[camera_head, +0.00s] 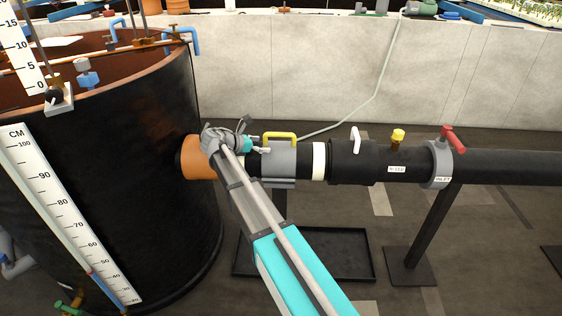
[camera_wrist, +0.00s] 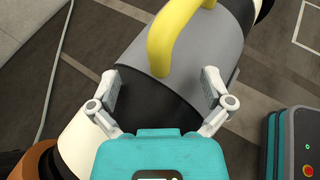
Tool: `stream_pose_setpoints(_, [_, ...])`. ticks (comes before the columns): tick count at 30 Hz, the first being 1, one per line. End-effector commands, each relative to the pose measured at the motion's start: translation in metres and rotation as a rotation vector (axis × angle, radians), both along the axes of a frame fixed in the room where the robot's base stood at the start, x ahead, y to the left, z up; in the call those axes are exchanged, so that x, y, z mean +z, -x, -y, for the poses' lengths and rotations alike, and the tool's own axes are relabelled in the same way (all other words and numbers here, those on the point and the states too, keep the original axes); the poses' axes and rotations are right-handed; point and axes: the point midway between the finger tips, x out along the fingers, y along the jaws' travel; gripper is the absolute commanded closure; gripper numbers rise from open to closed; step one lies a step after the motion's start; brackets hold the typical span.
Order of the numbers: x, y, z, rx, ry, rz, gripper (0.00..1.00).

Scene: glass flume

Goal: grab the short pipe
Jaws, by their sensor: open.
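The short pipe runs between the orange port of the tank and a white ring. It has a black end and a grey sleeve (camera_head: 278,163) with a yellow handle on top; the sleeve also shows in the wrist view (camera_wrist: 188,52). My gripper (camera_wrist: 160,88) is open, its fingers on either side of the black part (camera_wrist: 160,105) between the grey sleeve and a white collar (camera_wrist: 78,143). The handle stands just past the fingertips. Whether the fingers touch the pipe I cannot tell. In the head view my gripper (camera_head: 248,146) hides the black end.
The large black tank (camera_head: 150,130) with an orange port (camera_head: 192,160) stands at left. A black valve section (camera_head: 360,163) and a grey clamp with a red handle (camera_head: 450,140) continue right, on a stand. A black tray (camera_head: 340,255) lies on the floor below. A pale wall runs behind.

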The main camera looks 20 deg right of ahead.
Motion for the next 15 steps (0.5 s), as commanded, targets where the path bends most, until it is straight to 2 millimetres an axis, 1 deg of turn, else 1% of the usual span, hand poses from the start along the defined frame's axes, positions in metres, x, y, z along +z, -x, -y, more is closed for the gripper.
stream_pose_setpoints(6, [0.0001,0.0001,0.0002,-0.001,0.000,0.000,0.00])
stream_pose_setpoints(7, [0.0000,0.0000,0.0002,-0.001,0.000,0.000,0.02])
stream_pose_setpoints(11, [0.0000,0.0001,0.0004,-0.001,0.000,0.000,0.26])
stream_pose_setpoints(12, [0.0000,0.0001,0.0004,-0.001,0.000,0.000,0.33])
stream_pose_setpoints(14, [0.0000,0.0002,0.0004,-0.001,0.000,0.000,0.45])
stream_pose_setpoints(15, [-0.0002,0.0003,0.0005,-0.002,-0.001,-0.001,0.52])
